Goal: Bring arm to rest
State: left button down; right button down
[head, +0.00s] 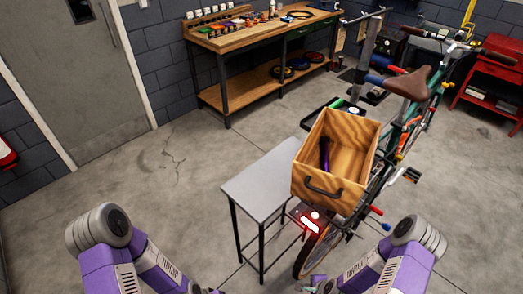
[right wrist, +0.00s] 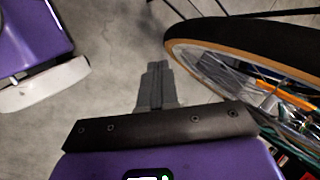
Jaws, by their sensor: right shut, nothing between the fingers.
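My right gripper (head: 318,284) is at the bottom edge of the head view, low beside the rear wheel (head: 304,262) of a green bicycle (head: 408,112). In the right wrist view the two grey fingers (right wrist: 157,72) are together with nothing between them, over bare floor. The tyre (right wrist: 235,80) passes close on their right, apart from them. Only the tip of my left gripper (head: 205,290) shows at the bottom edge, and its fingers cannot be made out.
A wooden crate (head: 352,140) holding a purple-handled item (head: 325,155) sits above the rear wheel. A small grey table (head: 262,180) stands left of it. A workbench (head: 235,42) is at the back, a red cart (head: 492,75) at the right. Floor at left is clear.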

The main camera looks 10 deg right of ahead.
jog(key=s+a+r+n+g+y, duration=0.1)
jog(key=s+a+r+n+g, duration=0.2)
jog(key=a+n, duration=0.4)
jog(key=s+a+r+n+g+y, duration=0.1)
jog(key=s+a+r+n, duration=0.25)
jog(key=a+n, duration=0.4)
notch_tip(320, 180, down, 9)
jog(key=d+n+b, duration=0.1)
jog(key=d+b, duration=0.1)
jog(key=b, duration=0.8)
jog(key=shift+w, duration=0.45)
jog(key=shift+d+n, duration=0.1)
jog(key=shift+n, duration=0.15)
